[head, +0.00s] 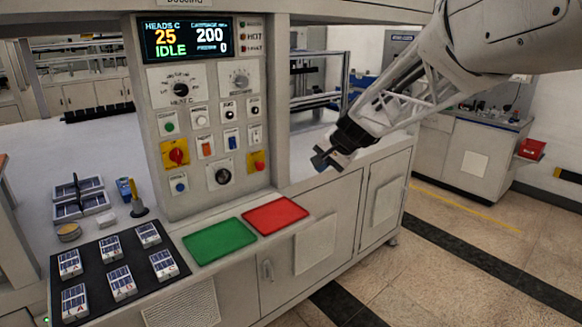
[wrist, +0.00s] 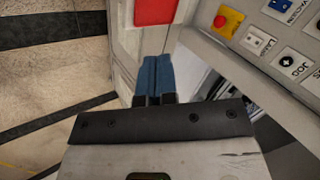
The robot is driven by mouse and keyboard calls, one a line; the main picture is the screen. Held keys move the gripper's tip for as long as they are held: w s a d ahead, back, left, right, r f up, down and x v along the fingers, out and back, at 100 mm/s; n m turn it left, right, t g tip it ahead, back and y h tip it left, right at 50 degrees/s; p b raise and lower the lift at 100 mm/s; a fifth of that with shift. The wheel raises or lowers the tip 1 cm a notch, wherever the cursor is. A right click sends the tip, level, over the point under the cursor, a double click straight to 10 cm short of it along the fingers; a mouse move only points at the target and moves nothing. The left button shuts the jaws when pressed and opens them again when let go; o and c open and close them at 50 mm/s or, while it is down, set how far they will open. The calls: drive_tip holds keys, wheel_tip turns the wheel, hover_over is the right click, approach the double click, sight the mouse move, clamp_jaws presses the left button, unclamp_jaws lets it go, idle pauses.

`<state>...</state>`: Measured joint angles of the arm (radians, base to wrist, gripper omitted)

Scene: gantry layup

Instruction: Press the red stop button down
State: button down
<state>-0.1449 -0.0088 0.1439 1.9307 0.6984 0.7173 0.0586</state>
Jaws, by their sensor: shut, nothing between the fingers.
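The red stop button (head: 259,166) sits on a yellow plate at the lower right of the upright control panel in the head view. In the wrist view the red button (wrist: 228,19) is at the top right, on its yellow plate. My gripper (head: 322,160) is to the right of the panel and apart from the button. In the wrist view its two blue fingers (wrist: 154,68) are shut together with nothing between them. Nothing hides the button in either view.
The control panel (head: 205,193) also bears a red rotary switch (head: 177,154), several knobs and small buttons, and a display reading IDLE (head: 186,38). A green tray (head: 219,241) and a red tray (head: 275,215) lie on the ledge below. A black mat (head: 97,246) holds several card packs.

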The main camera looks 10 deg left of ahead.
sight(259, 166)
drive_tip(key=w+a+f+m, duration=0.1)
drive_tip(key=w+a+f, duration=0.1)
drive_tip(key=w, duration=0.4)
drive_tip(key=w+a+f+m+y, duration=0.1)
drive_tip(key=w+a+f, duration=0.1)
drive_tip(key=w+a, duration=0.3)
drive_tip(key=w+a+f+m+t, duration=0.1)
drive_tip(key=w+a+f, duration=0.2)
drive_tip(key=w, duration=0.5)
drive_tip(key=shift+w+a+y, duration=0.15)
drive_tip(key=shift+a+y, duration=0.25)
drive_tip(key=shift+a, duration=0.2)
drive_tip(key=w+a+r+x, duration=0.1)
drive_tip(key=r+x, duration=0.1)
drive_tip(key=x, duration=1)
drive_tip(key=shift+w+a+f, duration=0.2)
drive_tip(key=shift+w+a, duration=0.1)
drive_tip(key=shift+a, duration=0.2)
